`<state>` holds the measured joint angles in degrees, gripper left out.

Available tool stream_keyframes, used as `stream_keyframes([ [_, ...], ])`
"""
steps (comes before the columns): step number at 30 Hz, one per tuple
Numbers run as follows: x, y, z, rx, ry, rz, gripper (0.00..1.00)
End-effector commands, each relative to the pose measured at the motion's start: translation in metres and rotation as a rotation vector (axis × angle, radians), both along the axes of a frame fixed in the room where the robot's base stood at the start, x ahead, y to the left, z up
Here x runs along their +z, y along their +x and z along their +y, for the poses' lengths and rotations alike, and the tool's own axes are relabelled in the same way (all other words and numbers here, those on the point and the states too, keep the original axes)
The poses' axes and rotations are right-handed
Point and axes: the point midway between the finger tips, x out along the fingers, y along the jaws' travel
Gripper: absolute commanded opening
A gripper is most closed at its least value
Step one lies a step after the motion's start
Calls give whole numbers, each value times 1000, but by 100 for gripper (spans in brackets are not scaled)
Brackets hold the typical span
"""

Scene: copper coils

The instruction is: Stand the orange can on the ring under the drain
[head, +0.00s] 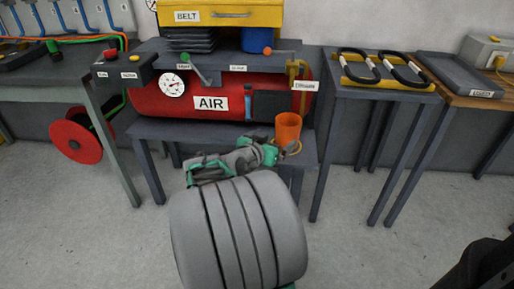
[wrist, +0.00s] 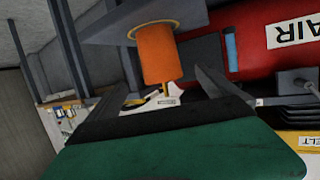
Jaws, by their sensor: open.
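The orange can (head: 288,127) stands upright on the low shelf, below the yellow drain pipe (head: 292,78) at the right end of the red tank. The yellow ring (head: 297,150) shows at the can's foot. In the wrist view, which is upside down, the can (wrist: 160,55) has the ring (wrist: 131,33) around its base; I cannot tell whether it is exactly centred. My gripper (head: 269,153) is open beside the can, at its lower left in the head view. In the wrist view, the grey fingers (wrist: 170,92) are apart and no grip on the can shows.
The red air tank (head: 150,100) lies above the low shelf (head: 165,128). A grey table with black-handled items (head: 385,75) stands to the right, its legs near the can. A red reel (head: 76,141) is at left. Open floor lies in front.

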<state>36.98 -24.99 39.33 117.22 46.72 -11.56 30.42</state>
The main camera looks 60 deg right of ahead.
Motion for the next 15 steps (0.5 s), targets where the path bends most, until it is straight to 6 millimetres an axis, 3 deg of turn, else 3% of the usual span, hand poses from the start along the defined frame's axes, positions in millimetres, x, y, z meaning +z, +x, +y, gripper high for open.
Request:
stream_keyframes([
  [2, -2, 3, 4, 9, 11, 1, 98],
  [4, -10, 20, 19, 54, 64, 12, 98],
  [5, -16, 31, 30, 88, 103, 22, 98],
  [7, -36, 65, 74, 211, 231, 68, 98],
  [8, -46, 80, 101, 282, 297, 100, 98],
  [9, -58, 98, 141, 388, 385, 156, 98],
  [11, -75, 116, 209, 566, 512, 261, 98],
  [12, -84, 120, 256, 689, 585, 343, 98],
  [15, -96, 106, 357, 981, 718, 562, 98],
])
